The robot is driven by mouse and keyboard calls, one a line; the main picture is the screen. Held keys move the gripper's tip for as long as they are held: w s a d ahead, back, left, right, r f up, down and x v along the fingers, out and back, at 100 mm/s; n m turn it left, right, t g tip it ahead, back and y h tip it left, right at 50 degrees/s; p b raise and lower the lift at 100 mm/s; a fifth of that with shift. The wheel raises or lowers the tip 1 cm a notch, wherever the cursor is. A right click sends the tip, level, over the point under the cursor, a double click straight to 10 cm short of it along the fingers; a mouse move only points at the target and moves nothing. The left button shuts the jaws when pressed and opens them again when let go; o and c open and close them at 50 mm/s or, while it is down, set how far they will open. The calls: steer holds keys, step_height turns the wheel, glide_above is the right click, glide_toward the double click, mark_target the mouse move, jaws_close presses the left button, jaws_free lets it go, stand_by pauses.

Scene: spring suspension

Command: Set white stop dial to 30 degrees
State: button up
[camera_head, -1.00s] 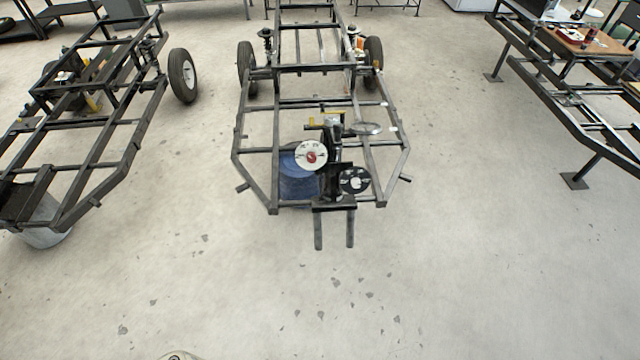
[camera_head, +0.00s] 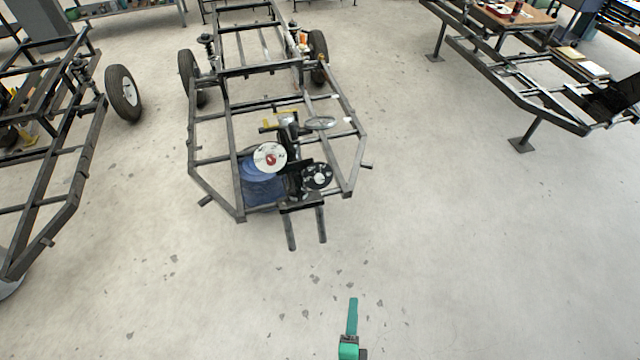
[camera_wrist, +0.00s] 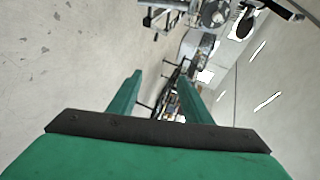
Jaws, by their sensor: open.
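The white dial (camera_head: 269,157) with a red centre faces me on the mechanism at the front of the middle frame. A black dial (camera_head: 317,176) with white marks sits to its lower right. My green gripper (camera_head: 352,318) shows at the bottom of the head view, over bare floor, well short of the dials and apart from them. In the wrist view my gripper (camera_wrist: 158,100) has its two fingers spread with nothing between them. The white dial cannot be made out in the wrist view.
The middle metal frame (camera_head: 236,214) carries the mechanism, with two prongs (camera_head: 305,228) jutting toward me. Another frame (camera_head: 62,215) stands left, and a raised frame (camera_head: 508,90) stands right. The concrete floor (camera_head: 450,260) between me and them is clear.

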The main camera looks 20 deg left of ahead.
steer(key=w+a+f+m+y, duration=0.1)
steer(key=w+a+f+m, duration=0.2)
steer(key=w, duration=0.5)
steer(key=m+t+y, duration=0.2)
steer(key=m+y, duration=0.4)
steer(key=m, duration=0.8)
glide_toward(320, 181)
steer(key=x, duration=0.9)
steer(key=c, duration=1.1)
